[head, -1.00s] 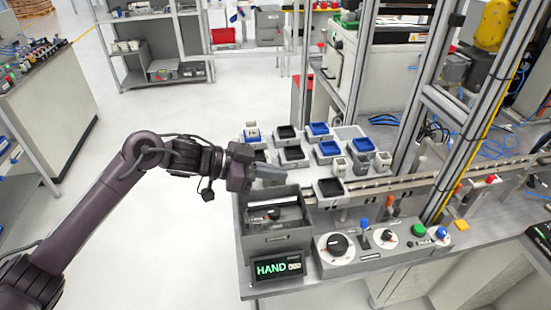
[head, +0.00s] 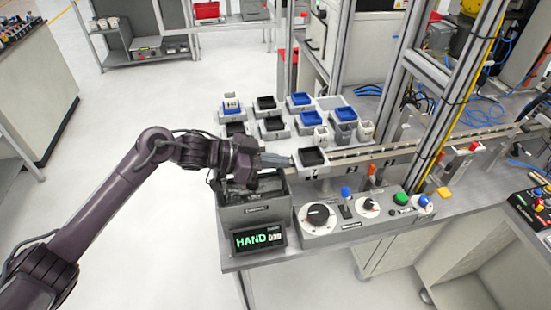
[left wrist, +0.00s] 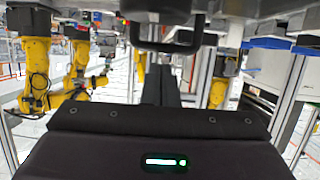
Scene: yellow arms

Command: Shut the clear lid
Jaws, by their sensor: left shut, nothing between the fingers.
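A grey open-topped box (head: 257,215) stands at the front left corner of the bench, with dark contents partly hidden by my arm. I cannot clearly make out the clear lid or its angle; my gripper covers the box's back part. My left gripper (head: 282,160) comes in from the left, low over the back of the box, its shut fingers pointing right. Nothing is between them. In the left wrist view the gripper's dark body fills the bottom, and its fingers (left wrist: 161,88) point away under a grey part with a black handle. My right gripper is not in view.
A display reading HAND (head: 258,239) is in front of the box. A control panel (head: 345,220) with knobs and buttons is to its right. Several small trays and blocks stand behind the gripper, beside a rail (head: 400,150). Floor at left is clear.

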